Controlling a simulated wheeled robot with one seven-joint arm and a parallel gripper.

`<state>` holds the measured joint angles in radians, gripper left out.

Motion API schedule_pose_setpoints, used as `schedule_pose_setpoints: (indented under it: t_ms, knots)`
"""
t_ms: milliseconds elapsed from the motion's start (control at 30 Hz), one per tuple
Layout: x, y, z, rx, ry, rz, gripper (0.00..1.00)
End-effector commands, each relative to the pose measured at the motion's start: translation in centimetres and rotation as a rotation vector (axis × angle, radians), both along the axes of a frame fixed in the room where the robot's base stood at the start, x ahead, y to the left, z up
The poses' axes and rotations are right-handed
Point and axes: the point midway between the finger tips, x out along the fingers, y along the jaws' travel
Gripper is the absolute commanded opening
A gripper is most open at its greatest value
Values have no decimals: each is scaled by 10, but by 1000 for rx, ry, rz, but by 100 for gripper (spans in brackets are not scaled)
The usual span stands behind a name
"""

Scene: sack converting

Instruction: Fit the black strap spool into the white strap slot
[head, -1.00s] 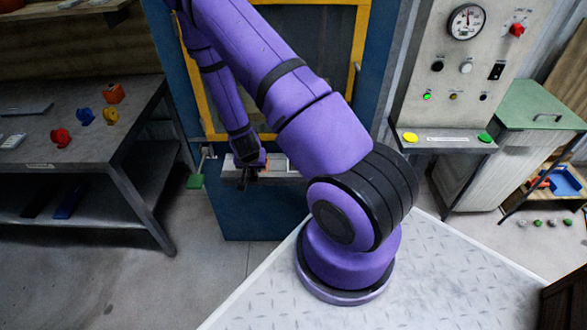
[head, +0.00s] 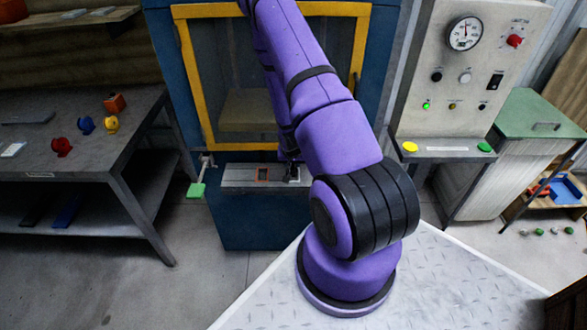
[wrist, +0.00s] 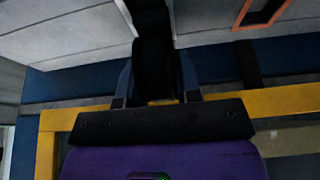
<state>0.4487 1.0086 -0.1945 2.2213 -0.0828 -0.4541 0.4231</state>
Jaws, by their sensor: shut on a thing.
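My gripper (wrist: 156,82) is shut on the black strap spool (wrist: 153,50), which sticks out past the fingers towards the grey ledge in the wrist view. In the head view my gripper (head: 290,168) is at the right part of the ledge, partly hidden by my arm. The white strap slot (head: 294,179) shows there as a small pale patch at the gripper, mostly covered. In the wrist view the spool hides most of that spot. I cannot tell whether the spool is in the slot or just above it.
An orange-rimmed slot (head: 262,174) lies on the ledge (head: 236,175) left of my gripper. A yellow-framed window (head: 181,60) in the blue machine stands behind. A green-ended lever (head: 196,189) is at the ledge's left. Red, blue and yellow pieces lie on the left bench (head: 30,145).

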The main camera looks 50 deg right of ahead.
Motion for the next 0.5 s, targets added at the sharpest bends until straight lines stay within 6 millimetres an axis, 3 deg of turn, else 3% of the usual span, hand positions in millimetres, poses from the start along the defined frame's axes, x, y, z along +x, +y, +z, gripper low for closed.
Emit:
schedule_pose_setpoints:
  t_ms: [67,300,500]
  knots:
    - [-2,-8,-1,-1,0,-1,4]
    - [-2,-6,-32,0,2,1,4]
    - [-2,-6,-36,-1,-1,0,4]
